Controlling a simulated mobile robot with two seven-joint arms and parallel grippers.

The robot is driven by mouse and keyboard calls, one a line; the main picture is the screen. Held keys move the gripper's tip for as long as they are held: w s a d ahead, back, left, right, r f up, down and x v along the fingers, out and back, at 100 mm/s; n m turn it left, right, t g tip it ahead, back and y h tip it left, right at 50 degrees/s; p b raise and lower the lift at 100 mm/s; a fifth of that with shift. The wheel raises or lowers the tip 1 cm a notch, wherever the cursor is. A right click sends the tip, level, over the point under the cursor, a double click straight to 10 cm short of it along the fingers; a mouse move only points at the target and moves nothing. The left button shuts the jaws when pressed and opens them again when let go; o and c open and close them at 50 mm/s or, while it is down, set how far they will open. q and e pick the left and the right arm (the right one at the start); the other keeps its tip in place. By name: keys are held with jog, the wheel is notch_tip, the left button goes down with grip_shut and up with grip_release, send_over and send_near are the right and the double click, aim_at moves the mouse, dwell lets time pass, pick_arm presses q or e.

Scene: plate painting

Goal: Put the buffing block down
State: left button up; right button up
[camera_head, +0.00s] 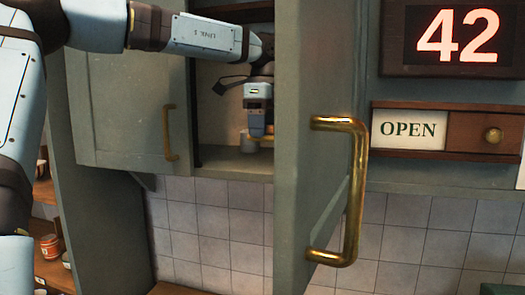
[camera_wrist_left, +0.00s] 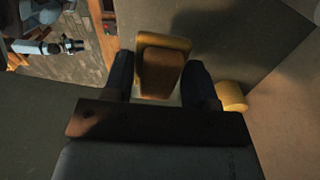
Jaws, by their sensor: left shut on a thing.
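My left gripper (camera_head: 257,124) is inside the open wall cabinet, just above its shelf (camera_head: 222,160). In the left wrist view its two dark fingers (camera_wrist_left: 160,82) are shut on the buffing block (camera_wrist_left: 160,72), a tan-brown block with a yellowish edge. In the head view the block is small and hard to make out among the fingers. I cannot tell whether it touches the shelf. What looks like part of my right arm (camera_wrist_left: 45,47) shows small at the upper left of the wrist view; its jaws are too small to read.
A pale cylinder (camera_head: 246,143) stands on the shelf close beside the gripper; a yellow cylinder (camera_wrist_left: 231,95) shows right of the fingers in the wrist view. The open cabinet door (camera_head: 300,90) with brass handle (camera_head: 357,190) stands close on the right. Another door (camera_head: 125,110) is at left.

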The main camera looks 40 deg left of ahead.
aim_at(262, 166)
pick_arm(q)
notch_tip(262, 166, down, 3)
jog(key=shift+a+r, duration=0.1)
jog(key=shift+a, duration=0.05)
notch_tip(262, 166, down, 3)
jog(key=shift+p, duration=0.5)
jog(key=shift+f, duration=0.25)
jog(key=shift+c, duration=0.3)
jog(key=o, duration=0.8)
jog(key=shift+o, duration=0.5)
jog(key=shift+f, duration=0.1)
